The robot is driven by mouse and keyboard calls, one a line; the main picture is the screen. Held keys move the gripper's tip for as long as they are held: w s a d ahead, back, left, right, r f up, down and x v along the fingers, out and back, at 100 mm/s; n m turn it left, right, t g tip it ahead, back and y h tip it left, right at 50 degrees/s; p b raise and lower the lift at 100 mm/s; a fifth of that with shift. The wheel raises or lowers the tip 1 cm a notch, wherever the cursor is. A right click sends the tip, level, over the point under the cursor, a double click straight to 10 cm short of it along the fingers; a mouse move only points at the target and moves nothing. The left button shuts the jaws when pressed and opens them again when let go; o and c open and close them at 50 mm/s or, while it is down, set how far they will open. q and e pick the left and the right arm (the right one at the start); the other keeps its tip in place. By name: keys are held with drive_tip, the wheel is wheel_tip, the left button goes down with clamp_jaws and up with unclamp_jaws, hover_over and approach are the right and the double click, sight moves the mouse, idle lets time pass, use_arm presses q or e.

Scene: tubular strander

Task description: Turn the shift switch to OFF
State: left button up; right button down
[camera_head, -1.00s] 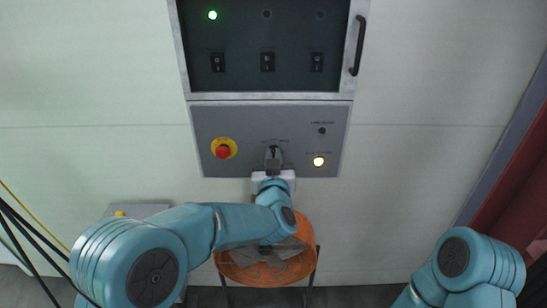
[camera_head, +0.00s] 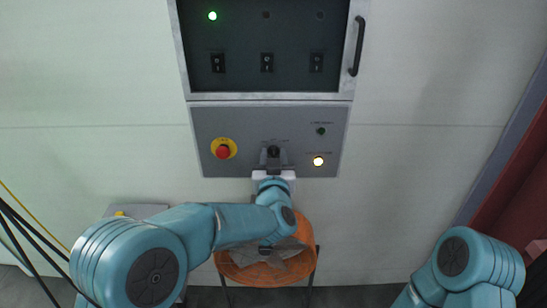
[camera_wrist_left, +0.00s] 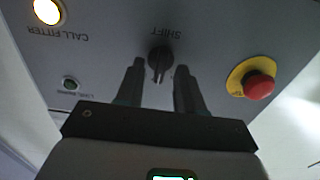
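The shift switch is a black rotary knob on the grey lower panel. It shows in the head view (camera_head: 273,151) and, upside down, in the left wrist view (camera_wrist_left: 160,61) beside the label SHIFT. Its ridge runs nearly up and down in the wrist view; its position labels are too small to read. My left gripper (camera_head: 273,163) is at the panel just below the knob. In the wrist view its two fingers (camera_wrist_left: 159,84) stand apart on either side of the knob's lower end, with visible gaps. My right arm shows at bottom right; its gripper is out of view.
A red emergency stop button on a yellow ring (camera_head: 223,149) lies left of the switch. A lit white call-fitter lamp (camera_head: 318,161) and a dark green button (camera_head: 321,131) lie right. Above is a dark cabinet (camera_head: 266,90) with rocker switches.

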use_arm(q)
drive_tip(key=shift+s+f, duration=0.1)
drive_tip(key=shift+s, duration=0.15)
drive_tip(key=s+b, duration=0.4)
drive_tip(key=s, duration=1.1)
drive_tip(key=shift+s, duration=0.4)
